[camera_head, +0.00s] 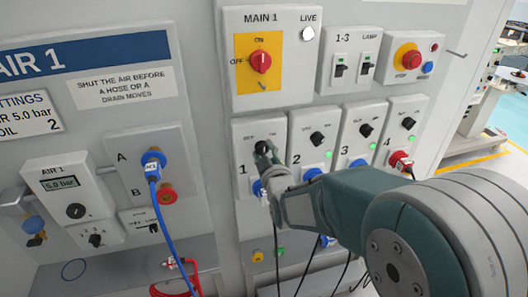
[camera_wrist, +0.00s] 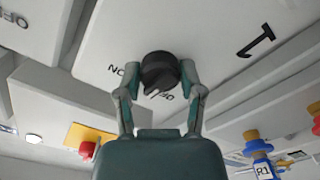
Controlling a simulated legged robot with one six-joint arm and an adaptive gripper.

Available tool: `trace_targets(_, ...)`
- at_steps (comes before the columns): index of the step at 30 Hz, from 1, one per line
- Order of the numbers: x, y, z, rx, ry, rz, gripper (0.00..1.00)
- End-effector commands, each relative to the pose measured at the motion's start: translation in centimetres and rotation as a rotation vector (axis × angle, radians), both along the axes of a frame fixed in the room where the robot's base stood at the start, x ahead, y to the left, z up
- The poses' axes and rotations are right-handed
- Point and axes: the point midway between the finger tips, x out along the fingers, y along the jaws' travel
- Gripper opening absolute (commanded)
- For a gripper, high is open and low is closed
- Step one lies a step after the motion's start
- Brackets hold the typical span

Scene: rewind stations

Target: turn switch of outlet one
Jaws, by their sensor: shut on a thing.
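Outlet one is the white panel (camera_head: 243,132) marked 1, at the left end of the row of outlets in the head view. Its switch is a round black knob (camera_wrist: 158,70) with a white mark near the OFF label in the wrist view. My gripper (camera_wrist: 160,78) is shut on this knob, with one finger on each side. In the head view my gripper (camera_head: 264,153) is at the panel's upper part and hides most of the knob. A blue plug (camera_head: 258,187) sits low on the panel, partly behind my arm. I cannot see a lamp on this panel.
Outlets two (camera_head: 298,131), three (camera_head: 350,123) and four (camera_head: 393,112) stand close at the right, with lit green lamps. The main switch (camera_head: 261,62) is above. My arm covers the lower right. Blue hose (camera_head: 172,225) hangs at the left.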

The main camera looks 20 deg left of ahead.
Motion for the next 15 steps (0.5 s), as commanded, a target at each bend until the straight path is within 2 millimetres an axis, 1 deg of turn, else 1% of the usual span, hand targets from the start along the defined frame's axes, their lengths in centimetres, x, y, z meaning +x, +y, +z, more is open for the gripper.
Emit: trace_targets(15,-0.09,0.17,0.0,-0.416,-0.255,0.006,0.02)
